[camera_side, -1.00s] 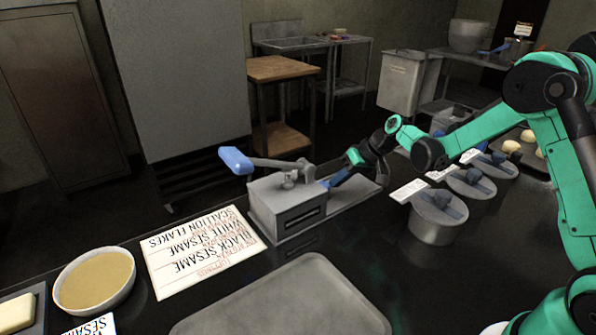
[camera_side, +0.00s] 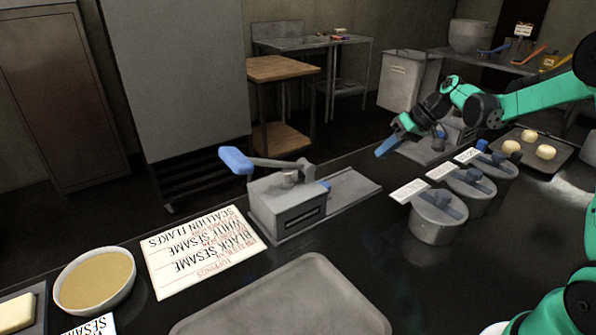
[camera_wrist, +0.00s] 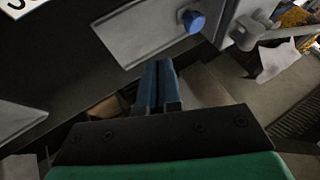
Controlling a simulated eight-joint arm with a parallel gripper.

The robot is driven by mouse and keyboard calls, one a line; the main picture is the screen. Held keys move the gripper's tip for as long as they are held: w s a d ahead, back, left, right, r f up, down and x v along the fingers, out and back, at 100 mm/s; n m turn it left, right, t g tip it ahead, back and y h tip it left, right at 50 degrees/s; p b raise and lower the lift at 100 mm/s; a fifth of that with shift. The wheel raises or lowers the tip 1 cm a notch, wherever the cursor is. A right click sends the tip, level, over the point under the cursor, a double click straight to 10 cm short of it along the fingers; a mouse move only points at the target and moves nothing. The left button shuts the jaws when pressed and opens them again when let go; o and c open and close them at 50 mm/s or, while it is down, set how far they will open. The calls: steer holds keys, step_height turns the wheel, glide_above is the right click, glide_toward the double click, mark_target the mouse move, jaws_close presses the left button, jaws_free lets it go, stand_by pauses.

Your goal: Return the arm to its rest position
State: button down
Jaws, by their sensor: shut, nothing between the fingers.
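My gripper (camera_side: 381,152) hangs above the dark counter at the right of centre in the side view, its blue fingers tilted down to the left. It is apart from the grey lever device (camera_side: 287,207) with the blue handle, up and to its right. In the wrist view, my gripper's blue fingers (camera_wrist: 157,66) lie side by side, shut, with nothing between them. A grey surface with a blue knob (camera_wrist: 193,21) shows beyond the fingertips there. The green arm reaches in from the right edge of the side view.
Several lidded metal tubs, the nearest (camera_side: 437,221), stand below and right of my gripper. A tray with pale dough balls (camera_side: 511,147) lies further right. An empty grey tray (camera_side: 285,300), a paper sheet (camera_side: 200,250) and a bowl (camera_side: 95,280) are in front. A machine sits behind my gripper.

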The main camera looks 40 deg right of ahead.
steer(key=s+a+r+h, duration=0.1)
steer(key=s+a+h, duration=0.1)
steer(key=s+a, duration=0.4)
steer(key=s+a+r+n+t+h, duration=0.1)
steer(key=s+a+r+h, duration=0.1)
steer(key=s+a, duration=0.4)
steer(key=a, duration=0.2)
steer(key=shift+a+r+h, duration=0.2)
steer(key=shift+a+h, duration=0.1)
steer(key=shift+a, duration=0.1)
